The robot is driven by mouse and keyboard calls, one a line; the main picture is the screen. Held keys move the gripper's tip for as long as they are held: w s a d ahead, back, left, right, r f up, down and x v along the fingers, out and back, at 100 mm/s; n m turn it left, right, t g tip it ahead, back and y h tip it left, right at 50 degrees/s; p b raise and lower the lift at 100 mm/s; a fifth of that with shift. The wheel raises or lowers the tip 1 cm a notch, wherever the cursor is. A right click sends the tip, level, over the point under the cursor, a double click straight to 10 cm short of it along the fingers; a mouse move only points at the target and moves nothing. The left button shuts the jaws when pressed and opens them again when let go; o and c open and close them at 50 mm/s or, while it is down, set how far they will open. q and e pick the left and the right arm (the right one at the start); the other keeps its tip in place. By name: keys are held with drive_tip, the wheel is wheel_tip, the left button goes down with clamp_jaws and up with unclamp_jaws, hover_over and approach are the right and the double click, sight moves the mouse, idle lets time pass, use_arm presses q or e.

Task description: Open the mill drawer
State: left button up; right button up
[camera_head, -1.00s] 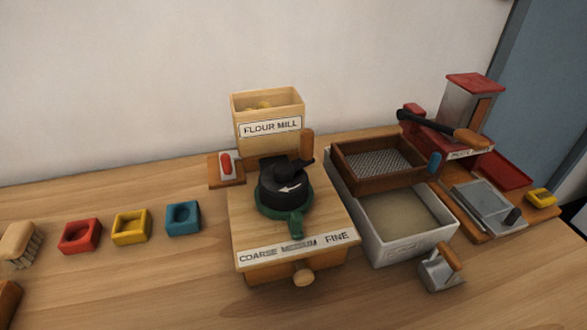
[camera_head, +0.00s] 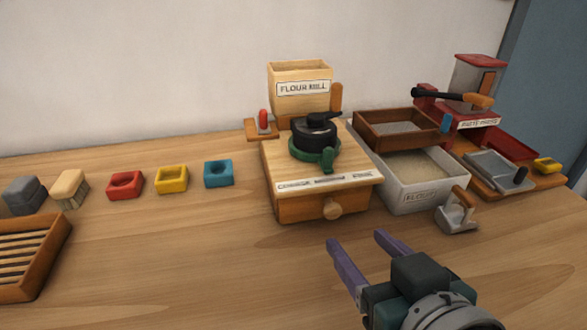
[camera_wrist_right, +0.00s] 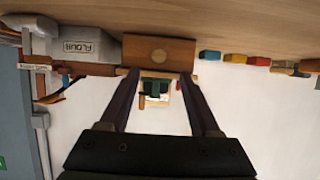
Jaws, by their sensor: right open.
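The flour mill (camera_head: 318,150) is a wooden box with a hopper, a black crank top and a green lever. Its drawer (camera_head: 300,208) is in the lower front and looks shut, with a round wooden knob (camera_head: 332,211). The drawer front also shows in the right wrist view (camera_wrist_right: 190,52), upside down, with the knob (camera_wrist_right: 159,56) between the fingers. My right gripper (camera_head: 361,240) is open and empty in front of the mill, its purple fingers pointing toward the drawer, apart from the knob. It shows in the right wrist view (camera_wrist_right: 158,80). My left gripper is out of view.
A white flour bin (camera_head: 425,197) with a brown sieve (camera_head: 396,128) stands right of the mill, a metal scoop (camera_head: 457,215) before it. A red press (camera_head: 480,95) is at far right. Red, yellow and blue blocks (camera_head: 172,180) and a slatted tray (camera_head: 30,255) lie left.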

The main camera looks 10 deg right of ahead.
sight(335, 214)
drive_tip(key=b+x, duration=0.2)
drive_tip(key=x, duration=0.6)
drive_tip(key=shift+w+f, duration=0.1)
drive_tip(key=shift+w, duration=0.2)
clamp_jaws()
idle(1.0)
